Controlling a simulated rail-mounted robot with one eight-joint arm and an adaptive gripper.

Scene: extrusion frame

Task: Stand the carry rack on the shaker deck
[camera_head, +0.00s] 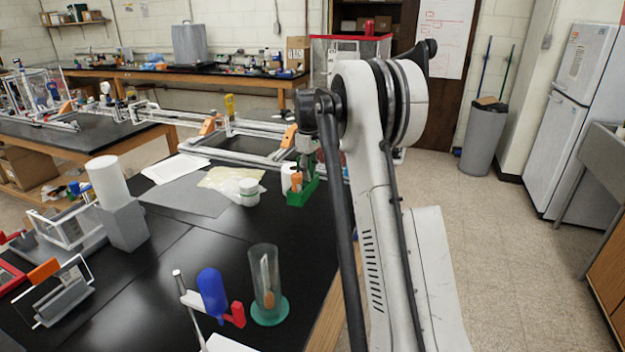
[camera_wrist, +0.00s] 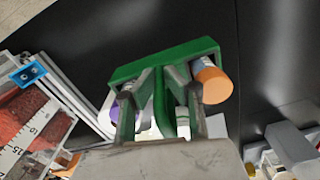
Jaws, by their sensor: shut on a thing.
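The carry rack is a green tray with a central upright handle (camera_head: 303,195), also in the wrist view (camera_wrist: 135,72). It holds an orange-capped tube (camera_wrist: 212,84), a purple piece (camera_wrist: 116,110) and other small containers partly hidden by the fingers. My gripper (camera_wrist: 160,92) is shut on the rack's green handle, one finger on each side. In the head view my gripper (camera_head: 306,150) points down over the rack near the black bench's right edge. The rack looks upright; I cannot tell whether it touches the bench. I cannot pick out the shaker deck with certainty.
A glass cylinder on a teal base (camera_head: 264,285), a blue-and-red tool (camera_head: 212,295) and a grey block with a white cylinder (camera_head: 124,225) stand nearer. White framing (camera_head: 245,157) runs behind.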

